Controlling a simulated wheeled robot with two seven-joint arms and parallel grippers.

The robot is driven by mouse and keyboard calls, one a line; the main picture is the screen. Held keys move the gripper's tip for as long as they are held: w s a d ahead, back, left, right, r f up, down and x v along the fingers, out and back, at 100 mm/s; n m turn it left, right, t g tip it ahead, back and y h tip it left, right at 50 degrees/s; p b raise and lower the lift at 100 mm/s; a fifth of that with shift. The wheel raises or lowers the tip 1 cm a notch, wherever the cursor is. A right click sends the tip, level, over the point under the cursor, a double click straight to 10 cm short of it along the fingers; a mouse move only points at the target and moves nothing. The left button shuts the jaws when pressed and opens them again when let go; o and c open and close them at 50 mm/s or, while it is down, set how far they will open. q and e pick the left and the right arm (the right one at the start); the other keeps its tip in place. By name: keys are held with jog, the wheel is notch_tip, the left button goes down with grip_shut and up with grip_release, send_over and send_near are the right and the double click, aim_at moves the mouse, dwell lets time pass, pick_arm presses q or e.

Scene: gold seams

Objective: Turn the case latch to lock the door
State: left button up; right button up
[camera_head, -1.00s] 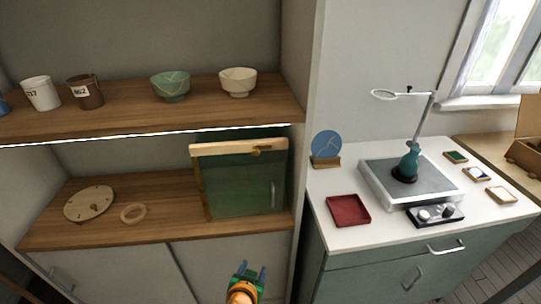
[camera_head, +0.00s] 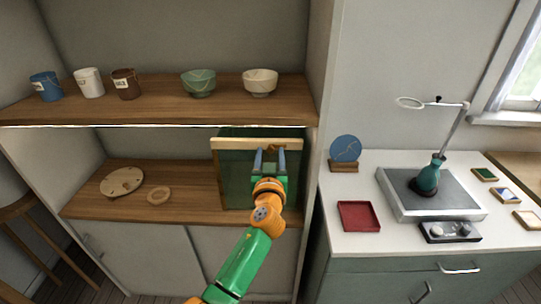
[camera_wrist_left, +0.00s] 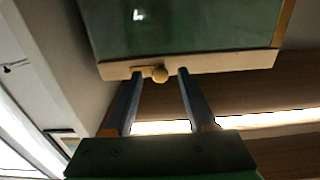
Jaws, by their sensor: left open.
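The case (camera_head: 226,143), with a pale wooden frame and a dark green see-through door (camera_head: 232,180), stands upright on the lower shelf. Its small brass latch sits on the top rail; in the wrist view its round knob (camera_wrist_left: 160,76) shows against the rail (camera_wrist_left: 225,62), a short arm reaching left. My left gripper (camera_head: 270,152) is in front of the top rail, open and empty. In the wrist view its two fingers (camera_wrist_left: 161,73) flank the knob with gaps on both sides. The fingers partly hide the latch in the head view. My right gripper is not in view.
A pale disc (camera_head: 122,181) and a ring (camera_head: 159,195) lie left of the case. The upper shelf (camera_head: 150,112) with cups and bowls is above. A cabinet side wall (camera_head: 314,170) stands close on the right. A red tray (camera_head: 359,216) lies on the white counter.

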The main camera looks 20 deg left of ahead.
pick_arm(q)
jog(key=shift+f, duration=0.1)
grip_shut()
jog(key=shift+m, duration=0.3)
jog(key=m, duration=0.3)
jog(key=shift+b, duration=0.3)
jog(key=m, duration=0.4)
jog(key=shift+m, duration=0.3)
jog(key=m+p, duration=0.1)
jog(key=m, duration=0.3)
jog(key=m+p, duration=0.1)
jog(key=m, duration=0.4)
jog(key=shift+m, duration=0.3)
jog(key=shift+f, duration=0.1)
